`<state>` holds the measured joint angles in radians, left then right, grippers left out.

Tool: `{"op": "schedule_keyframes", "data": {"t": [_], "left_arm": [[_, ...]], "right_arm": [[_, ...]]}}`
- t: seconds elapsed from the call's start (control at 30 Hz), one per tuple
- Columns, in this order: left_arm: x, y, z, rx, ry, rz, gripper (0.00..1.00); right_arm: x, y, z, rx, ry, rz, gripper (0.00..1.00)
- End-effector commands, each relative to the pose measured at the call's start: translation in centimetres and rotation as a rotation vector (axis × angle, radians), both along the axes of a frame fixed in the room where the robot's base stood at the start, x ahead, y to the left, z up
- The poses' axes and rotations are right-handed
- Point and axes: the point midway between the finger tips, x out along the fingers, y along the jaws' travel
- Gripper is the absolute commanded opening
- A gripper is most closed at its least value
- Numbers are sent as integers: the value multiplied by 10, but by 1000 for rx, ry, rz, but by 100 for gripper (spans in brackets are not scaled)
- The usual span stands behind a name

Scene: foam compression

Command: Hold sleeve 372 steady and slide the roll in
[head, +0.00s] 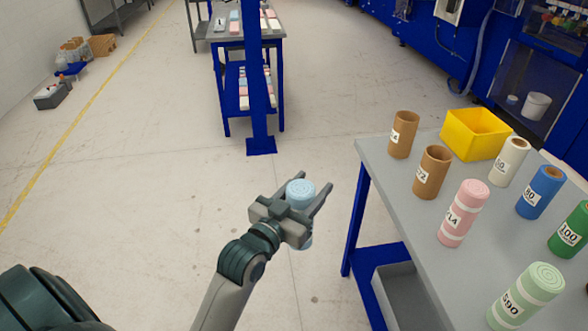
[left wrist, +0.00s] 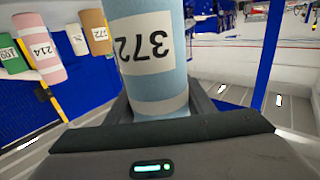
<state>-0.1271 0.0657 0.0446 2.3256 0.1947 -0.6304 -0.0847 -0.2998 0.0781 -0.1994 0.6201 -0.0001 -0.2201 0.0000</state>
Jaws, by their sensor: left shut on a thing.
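My left gripper (head: 307,197) is shut on a light blue foam roll (head: 300,190), off the table's left edge over open floor. In the left wrist view the roll (left wrist: 150,60) stands between the fingers, its 372 label upside down. A brown cardboard sleeve (head: 432,173), its label partly readable as 72, stands upright on the grey table. It is right of the gripper and apart from it. A second brown sleeve (head: 403,135) stands behind it; its label is unclear. My right gripper is not in view.
The grey table (head: 395,180) also holds a pink roll (head: 462,213), pale green roll (head: 525,296), blue roll (head: 540,192), white roll (head: 509,162), green roll (head: 572,230) and yellow bin (head: 475,134). A blue post (head: 258,100) stands behind. Floor left of the table is clear.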

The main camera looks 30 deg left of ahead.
Motion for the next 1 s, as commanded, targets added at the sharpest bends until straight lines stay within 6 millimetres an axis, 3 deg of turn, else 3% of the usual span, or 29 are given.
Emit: {"op": "schedule_keyframes", "data": {"t": [0.1,0.3,1.0], "left_arm": [[-10,-23,-11,-4,-2,33,16],[-20,-42,-12,-1,0,69,16],[-22,-45,-10,2,0,79,16]], "right_arm": [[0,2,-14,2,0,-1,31],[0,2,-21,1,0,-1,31],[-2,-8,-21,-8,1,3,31]]}}
